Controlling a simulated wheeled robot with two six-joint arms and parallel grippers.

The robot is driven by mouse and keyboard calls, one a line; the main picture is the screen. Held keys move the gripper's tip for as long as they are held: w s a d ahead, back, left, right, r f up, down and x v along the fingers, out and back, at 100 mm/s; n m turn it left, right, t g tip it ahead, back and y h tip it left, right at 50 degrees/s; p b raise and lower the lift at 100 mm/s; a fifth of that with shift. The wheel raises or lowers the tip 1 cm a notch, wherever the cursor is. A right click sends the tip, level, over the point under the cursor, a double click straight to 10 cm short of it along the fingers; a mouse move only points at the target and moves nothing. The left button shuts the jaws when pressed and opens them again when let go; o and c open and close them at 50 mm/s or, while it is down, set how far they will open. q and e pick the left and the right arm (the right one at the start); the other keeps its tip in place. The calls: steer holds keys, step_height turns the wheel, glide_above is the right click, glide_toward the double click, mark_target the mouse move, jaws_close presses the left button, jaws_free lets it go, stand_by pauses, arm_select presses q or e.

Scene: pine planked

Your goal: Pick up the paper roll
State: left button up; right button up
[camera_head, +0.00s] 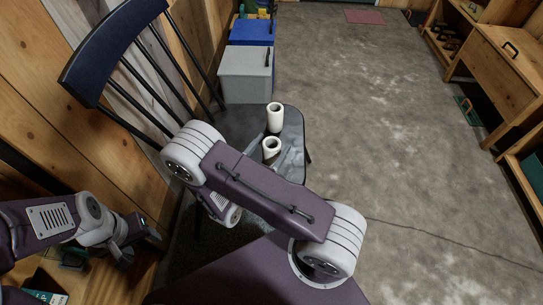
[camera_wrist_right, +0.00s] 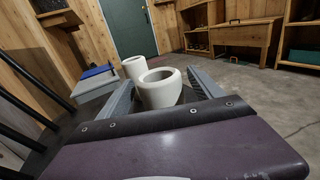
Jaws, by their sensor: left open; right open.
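Two white paper rolls stand upright on the dark seat of a chair. The nearer roll (camera_head: 271,147) (camera_wrist_right: 161,92) shows its round open top. The farther roll (camera_head: 275,118) (camera_wrist_right: 134,66) stands just behind it. In the right wrist view, the fingers of my right gripper (camera_wrist_right: 160,82) are spread, one on each side of the nearer roll. I cannot tell whether they touch it. In the head view my right arm hides much of this gripper. My left gripper (camera_head: 137,247) is open and empty at the lower left, away from the rolls.
The chair's dark slatted back (camera_head: 112,50) rises on the left by the plank wall. A grey bin (camera_head: 245,75) and a blue bin (camera_head: 252,33) stand behind the seat. A wooden cabinet (camera_head: 505,65) stands at the far right. The concrete floor between is clear.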

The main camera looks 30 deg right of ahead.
steer(key=shift+w+d+r, duration=0.1)
steer(key=shift+d, duration=0.05)
steer(key=c, duration=1.5)
arm_select(q)
steer(key=shift+r, duration=0.1)
arm_select(e)
steer(key=shift+r, duration=0.1)
